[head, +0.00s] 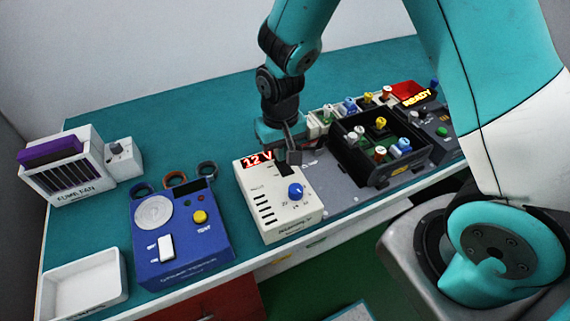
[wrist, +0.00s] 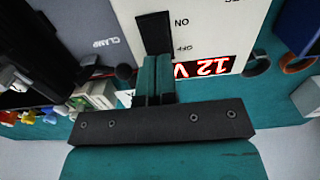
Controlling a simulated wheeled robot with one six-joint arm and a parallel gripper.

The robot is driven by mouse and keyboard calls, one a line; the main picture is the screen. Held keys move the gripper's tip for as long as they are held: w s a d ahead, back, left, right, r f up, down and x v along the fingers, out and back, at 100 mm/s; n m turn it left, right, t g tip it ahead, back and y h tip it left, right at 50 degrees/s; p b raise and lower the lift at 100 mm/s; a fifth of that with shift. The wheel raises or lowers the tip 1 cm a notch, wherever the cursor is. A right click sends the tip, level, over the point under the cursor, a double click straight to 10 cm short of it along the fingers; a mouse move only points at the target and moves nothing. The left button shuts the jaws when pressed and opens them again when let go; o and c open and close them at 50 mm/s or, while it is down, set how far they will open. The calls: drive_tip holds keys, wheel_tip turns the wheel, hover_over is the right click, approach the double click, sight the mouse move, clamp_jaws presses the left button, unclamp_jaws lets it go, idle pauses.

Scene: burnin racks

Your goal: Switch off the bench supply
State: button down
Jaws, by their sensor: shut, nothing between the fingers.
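The bench supply (head: 275,205) is a white box in the middle of the bench with a lit red "12 V" display (head: 257,160) and a blue knob (head: 296,190). In the wrist view its black switch (wrist: 154,32) lies between me and the upper edge, with ON and OFF printed beside it. Which way the switch is set I cannot tell. My gripper (wrist: 157,60) is shut and empty, its fingertips at the near end of the switch. In the head view my gripper (head: 290,155) is over the supply's back edge and partly hides the switch. Whether it touches I cannot tell.
A blue tester (head: 185,255) stands left of the supply, with several coloured rings (head: 176,179) behind it. A black tray (head: 345,165) of coloured parts stands close on the right. A fume fan (head: 65,170) and white tray (head: 85,290) are at far left.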

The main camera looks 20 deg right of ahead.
drive_tip(key=shift+f+b, duration=0.4)
drive_tip(key=shift+f, duration=0.2)
drive_tip(key=shift+r, duration=0.1)
wheel_tip(320, 180, up, 7)
drive_tip(key=p, duration=0.6)
idle(0.7)
drive_tip(key=s+a+r+n+y+b, duration=0.2)
drive_tip(key=s+a+r+n+y, duration=0.2)
drive_tip(key=s+r, duration=1.4)
drive_tip(key=n, duration=0.3)
drive_tip(key=shift+s+a+r+b, duration=0.2)
drive_tip(key=shift+s+b, duration=0.1)
drive_tip(key=shift+b, duration=0.05)
